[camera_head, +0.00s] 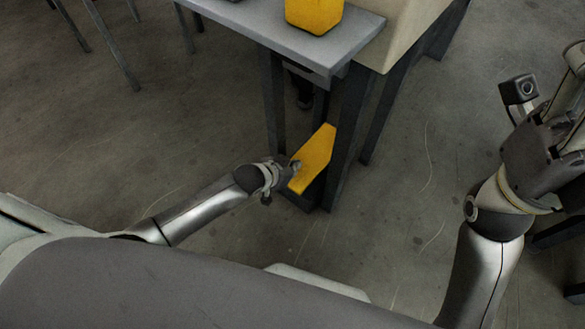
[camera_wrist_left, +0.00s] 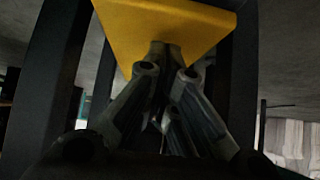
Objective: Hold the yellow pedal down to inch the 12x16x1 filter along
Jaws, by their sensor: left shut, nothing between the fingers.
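The yellow pedal (camera_head: 316,155) is a slanted plate low between the dark legs of the grey table. It also shows at the top of the left wrist view (camera_wrist_left: 150,25). My left gripper (camera_head: 293,168) is shut and empty at the pedal's near left edge. In the left wrist view its closed fingertips (camera_wrist_left: 166,52) meet the pedal's near edge in the picture; I cannot tell whether they press on it. No 12x16x1 filter can be made out. My right arm stands at the right edge; its fingers do not show.
The grey tabletop (camera_head: 275,32) overhangs above the pedal, with a yellow block (camera_head: 313,12) on it and a beige housing (camera_head: 405,35) beside it. Dark legs (camera_head: 350,130) flank the pedal closely. The concrete floor around is mostly clear.

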